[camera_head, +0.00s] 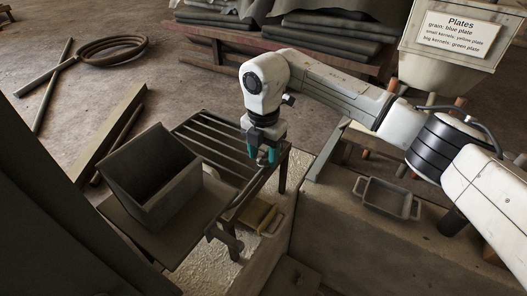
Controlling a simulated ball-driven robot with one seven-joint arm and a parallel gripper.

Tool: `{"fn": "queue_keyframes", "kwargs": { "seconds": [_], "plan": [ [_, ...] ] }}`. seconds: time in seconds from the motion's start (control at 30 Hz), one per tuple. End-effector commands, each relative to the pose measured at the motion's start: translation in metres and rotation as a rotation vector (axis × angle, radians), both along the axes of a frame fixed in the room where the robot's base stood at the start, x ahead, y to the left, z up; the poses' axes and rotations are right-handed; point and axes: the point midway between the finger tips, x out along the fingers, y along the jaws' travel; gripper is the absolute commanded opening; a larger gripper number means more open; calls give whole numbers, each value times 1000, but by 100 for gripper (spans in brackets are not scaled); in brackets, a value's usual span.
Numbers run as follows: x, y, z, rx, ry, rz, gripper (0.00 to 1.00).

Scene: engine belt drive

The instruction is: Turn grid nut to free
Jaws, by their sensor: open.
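The slatted metal grid (207,143) lies in a dark frame on the light stone block, left of centre. My gripper (264,156) points down over the right side of the grid's frame, with its teal fingers apart. A small dark part shows between and below the fingers, and I cannot tell whether it is the grid nut. Whether the fingers touch it is also unclear. No nut can be made out clearly elsewhere on the frame.
A dark square hopper (150,172) stands left of the grid. A yellowish handled tray (258,215) sits below the frame, and a grey handled tray (388,199) lies on the right block. A sign (457,33) about plates is at top right. A coiled hose (110,48) lies on the floor.

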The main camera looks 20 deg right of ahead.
Motion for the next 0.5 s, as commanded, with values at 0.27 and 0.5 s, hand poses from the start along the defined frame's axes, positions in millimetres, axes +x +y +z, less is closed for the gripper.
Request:
{"fn": "queue_keyframes", "kwargs": {
  "seconds": [0.27, 0.5],
  "plan": [
    [0, 0, -1, 0, 0, 0, 48],
    [0, 0, -1, 0, 0, 0, 25]
  ]
}}
